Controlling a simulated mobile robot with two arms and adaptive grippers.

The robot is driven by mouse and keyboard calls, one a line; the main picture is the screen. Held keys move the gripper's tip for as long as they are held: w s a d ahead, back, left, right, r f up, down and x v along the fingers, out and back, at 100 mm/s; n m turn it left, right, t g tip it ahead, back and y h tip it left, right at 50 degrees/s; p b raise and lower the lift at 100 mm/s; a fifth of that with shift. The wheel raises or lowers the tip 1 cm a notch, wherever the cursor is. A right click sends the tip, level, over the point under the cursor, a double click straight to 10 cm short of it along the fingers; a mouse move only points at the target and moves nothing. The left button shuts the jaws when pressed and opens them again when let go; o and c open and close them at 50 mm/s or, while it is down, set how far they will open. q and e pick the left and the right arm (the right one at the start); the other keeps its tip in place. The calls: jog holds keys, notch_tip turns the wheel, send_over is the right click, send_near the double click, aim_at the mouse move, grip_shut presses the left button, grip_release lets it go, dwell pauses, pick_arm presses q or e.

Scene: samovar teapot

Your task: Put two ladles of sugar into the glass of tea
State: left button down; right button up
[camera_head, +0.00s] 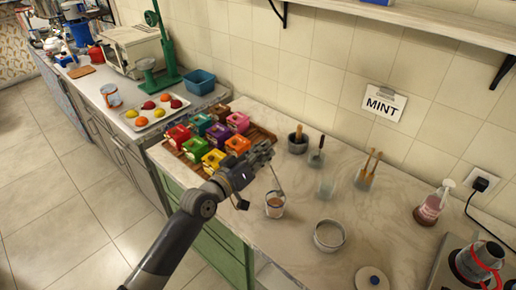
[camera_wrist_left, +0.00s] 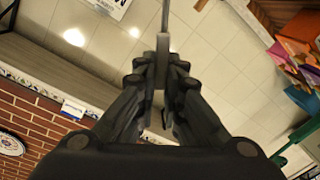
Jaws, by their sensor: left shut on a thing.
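My left gripper (camera_head: 262,156) is above the counter, behind and a little left of the glass of tea. It is shut on a thin ladle (camera_head: 277,180), whose stem slants down from the fingers to the glass. The ladle's grey stem (camera_wrist_left: 165,18) also shows between the fingers (camera_wrist_left: 162,62) in the left wrist view. The glass (camera_head: 275,207) holds brown tea and stands upright. I cannot tell whether the ladle's lower end is inside the glass or just over its rim. A round pot (camera_head: 329,236) stands open to the right; its contents are unclear. My right gripper is out of view.
Several colourful boxes (camera_head: 195,149) stand on a wooden rack to the left. A mortar (camera_head: 297,142), a clear glass (camera_head: 327,186) and a holder with wooden utensils (camera_head: 365,178) are behind. A round lid (camera_head: 372,279) lies in front; a spray bottle (camera_head: 430,205) stands right.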

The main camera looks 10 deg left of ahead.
pick_arm(q)
jog(key=s+d+r+m+p, duration=0.4)
jog(key=d+r+m+p, duration=0.1)
jog(key=m+p, duration=0.1)
jog(key=shift+d+r+p, duration=0.35)
jog(key=shift+d+p, duration=0.05)
dwell(0.4)
jog(key=shift+s, duration=0.1)
dwell(0.4)
